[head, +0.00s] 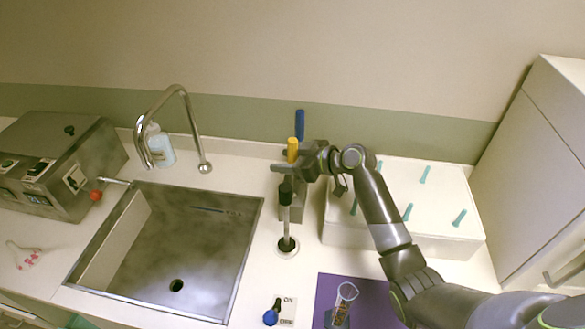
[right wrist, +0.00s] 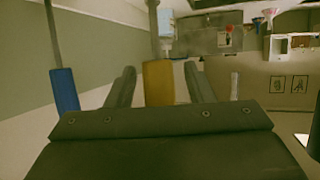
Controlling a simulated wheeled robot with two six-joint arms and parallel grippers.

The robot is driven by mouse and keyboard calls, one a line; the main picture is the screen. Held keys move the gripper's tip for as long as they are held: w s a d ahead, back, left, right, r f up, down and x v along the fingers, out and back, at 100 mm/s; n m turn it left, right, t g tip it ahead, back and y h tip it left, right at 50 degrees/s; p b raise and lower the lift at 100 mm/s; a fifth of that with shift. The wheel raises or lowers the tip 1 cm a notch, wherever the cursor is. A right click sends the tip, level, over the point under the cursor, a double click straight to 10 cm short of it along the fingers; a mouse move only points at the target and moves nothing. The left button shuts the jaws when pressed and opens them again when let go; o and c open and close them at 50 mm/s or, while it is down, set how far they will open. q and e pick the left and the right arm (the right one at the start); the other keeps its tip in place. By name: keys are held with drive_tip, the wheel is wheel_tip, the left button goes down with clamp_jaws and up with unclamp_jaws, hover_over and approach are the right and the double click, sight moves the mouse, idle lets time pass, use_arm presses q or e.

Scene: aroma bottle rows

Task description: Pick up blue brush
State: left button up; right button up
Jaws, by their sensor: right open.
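The blue brush (head: 300,122) shows as an upright blue handle near the back wall, behind a yellow-handled brush (head: 292,150). My right gripper (head: 280,160) is open beside these handles, its arm coming from the right. In the right wrist view, the yellow handle (right wrist: 158,84) shows between my two open fingers (right wrist: 160,76). The blue handle (right wrist: 65,92) shows there left of both fingers, outside the jaws. I cannot tell whether a finger touches the yellow handle. The lower part of the blue brush is hidden. My left gripper is not in view.
A black-topped upright piece (head: 286,190) stands in front of the brushes. A steel sink (head: 190,250) with a tall faucet lies left. A white box (head: 400,235) with several teal pegs is right, under my arm. A beaker (head: 342,300) stands on a purple mat.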

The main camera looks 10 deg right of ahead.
clamp_jaws()
